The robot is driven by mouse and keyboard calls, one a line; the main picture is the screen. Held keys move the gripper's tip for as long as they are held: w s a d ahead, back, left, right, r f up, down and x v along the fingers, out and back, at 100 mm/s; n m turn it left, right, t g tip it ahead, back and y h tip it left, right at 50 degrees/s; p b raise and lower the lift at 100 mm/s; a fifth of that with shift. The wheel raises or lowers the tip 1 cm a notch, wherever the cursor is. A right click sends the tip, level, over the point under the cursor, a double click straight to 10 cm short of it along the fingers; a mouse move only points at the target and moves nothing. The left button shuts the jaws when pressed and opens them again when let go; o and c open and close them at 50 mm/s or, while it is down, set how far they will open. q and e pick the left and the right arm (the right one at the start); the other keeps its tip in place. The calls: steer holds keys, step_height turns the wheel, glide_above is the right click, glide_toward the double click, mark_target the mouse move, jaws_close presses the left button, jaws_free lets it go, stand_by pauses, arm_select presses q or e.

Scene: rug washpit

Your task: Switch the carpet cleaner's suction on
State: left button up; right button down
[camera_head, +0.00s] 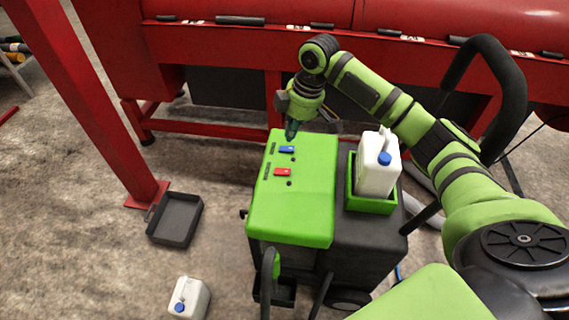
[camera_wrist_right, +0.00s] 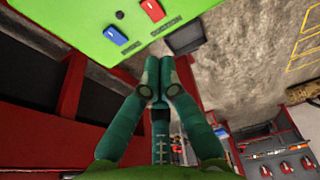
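The carpet cleaner (camera_head: 310,205) has a green top with a blue rocker switch (camera_head: 287,149) and a red rocker switch (camera_head: 283,172). A small dark dot sits by each switch. In the right wrist view the blue switch (camera_wrist_right: 116,35) and the red switch (camera_wrist_right: 152,10) are at the top. The small label by the red one seems to read SUCTION; the one by the blue is unclear. My right gripper (camera_head: 291,134) points down at the panel's far edge, close to the blue switch. Its fingers (camera_wrist_right: 160,80) are together and empty. My left gripper is out of view.
A white jug (camera_head: 377,165) with a blue cap stands in a green holder beside the panel. A black tray (camera_head: 175,219) and another white jug (camera_head: 189,298) are on the floor at left. A red machine (camera_head: 230,60) runs behind; a red post (camera_head: 85,95) stands left.

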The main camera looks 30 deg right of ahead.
steer(key=b, duration=0.2)
glide_above(282, 172)
steer(key=f, duration=0.7)
steer(key=shift+s+d, duration=0.25)
steer(key=shift+d, duration=0.05)
steer(key=x, duration=0.3)
steer(key=d+b+x, duration=0.1)
steer(key=x, duration=0.1)
steer(key=shift+s+a+f, duration=0.1)
steer(key=shift+s+f, duration=0.05)
steer(key=shift+s, duration=0.15)
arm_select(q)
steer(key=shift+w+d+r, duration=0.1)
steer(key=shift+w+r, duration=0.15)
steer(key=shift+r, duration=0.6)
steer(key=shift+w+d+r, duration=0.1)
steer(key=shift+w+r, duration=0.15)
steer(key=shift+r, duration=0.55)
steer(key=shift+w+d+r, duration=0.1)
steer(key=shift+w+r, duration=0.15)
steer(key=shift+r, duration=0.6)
arm_select(e)
steer(key=shift+f, duration=0.45)
steer(key=shift+s, duration=0.1)
